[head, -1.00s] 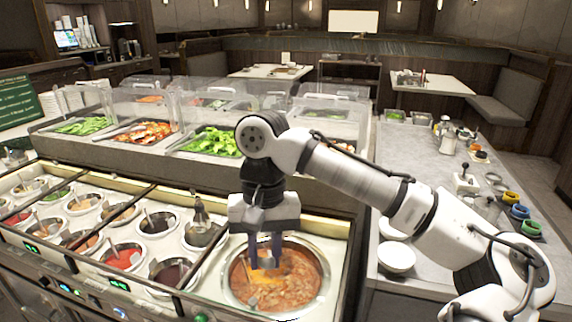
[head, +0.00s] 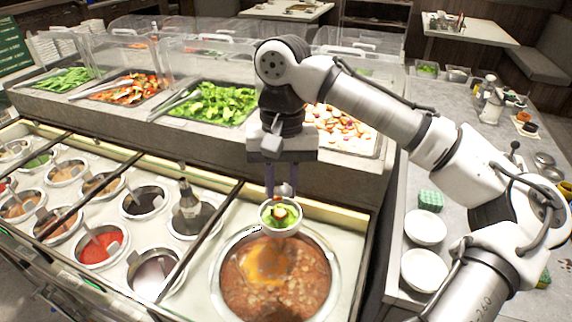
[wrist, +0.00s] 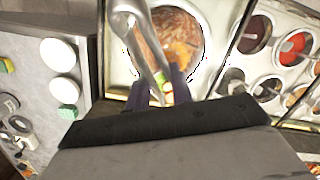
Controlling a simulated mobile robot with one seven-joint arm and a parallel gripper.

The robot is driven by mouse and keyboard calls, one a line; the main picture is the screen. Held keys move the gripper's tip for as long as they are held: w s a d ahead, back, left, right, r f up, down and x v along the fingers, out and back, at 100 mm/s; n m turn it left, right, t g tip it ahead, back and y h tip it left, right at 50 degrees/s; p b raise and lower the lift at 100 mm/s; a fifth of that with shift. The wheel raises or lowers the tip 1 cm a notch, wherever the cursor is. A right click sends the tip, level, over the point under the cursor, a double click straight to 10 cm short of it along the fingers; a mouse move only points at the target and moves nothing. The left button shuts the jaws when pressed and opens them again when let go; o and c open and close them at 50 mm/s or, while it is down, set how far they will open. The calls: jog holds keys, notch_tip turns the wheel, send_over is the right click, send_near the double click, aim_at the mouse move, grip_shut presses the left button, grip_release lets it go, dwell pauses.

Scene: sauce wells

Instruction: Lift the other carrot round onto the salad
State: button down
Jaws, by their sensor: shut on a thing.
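The bowl is over the back rim of the soup well (head: 258,285), apparently raised. In the wrist view, green and pale bits (wrist: 167,92) show between the fingers.
Sauce wells (head: 100,247) fill the counter on the left. A glass-guarded salad bar with a leafy green tray (head: 213,103) and a pale chopped tray (head: 340,128) stands behind. White bowls (head: 425,227) are on the right counter.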

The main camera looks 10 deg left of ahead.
notch_tip(320, 180, down, 7)
jog(key=b, duration=0.5)
jog(key=shift+w+b, duration=0.25)
jog(key=shift+b, duration=0.05)
jog(key=c, duration=1.7)
grip_release()
jog(key=shift+r, duration=0.15)
jog(key=shift+r+p, duration=2.8)
jog(key=shift+r, duration=1.65)
